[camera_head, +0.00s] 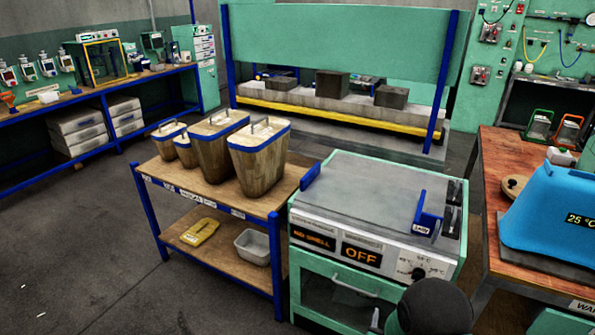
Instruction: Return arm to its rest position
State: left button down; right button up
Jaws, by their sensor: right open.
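My right gripper (432,306) shows only in part, as a dark rounded end low at the bottom edge. It is in front of the green heated unit (376,215), covering part of its lower right front. It is open, with nothing visible in it; its fingers cannot be made out clearly. The unit's flat grey lid is down, and its display (361,254) reads OFF. A blue handle (428,220) stands at the lid's right side. My left gripper is not in view.
A wooden cart (150,172) with several blue-rimmed lidded bins stands left of the unit. A workbench (500,165) with a blue device (550,205) reading 25 °C is close on the right. A large green press (345,55) stands behind. The floor at left is clear.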

jog(key=s+a+r+n+g+y, duration=0.3)
jog(key=s+a+r+g+y, duration=0.15)
jog(key=s+a, duration=0.3)
jog(key=s+a+r+n+g+y, duration=0.1)
jog(key=s+r+g, duration=0.15)
jog(key=s, duration=0.35)
jog(key=s+a+r+n+g, duration=0.1)
jog(key=s+n+g, duration=0.15)
jog(key=s, duration=0.45)
notch_tip(320, 180, up, 16)
jog(key=p, duration=1.6)
jog(key=shift+d+f+m, duration=0.2)
jog(key=shift+d+m, duration=0.05)
jog(key=shift+m, duration=0.2)
jog(key=shift+g, duration=0.25)
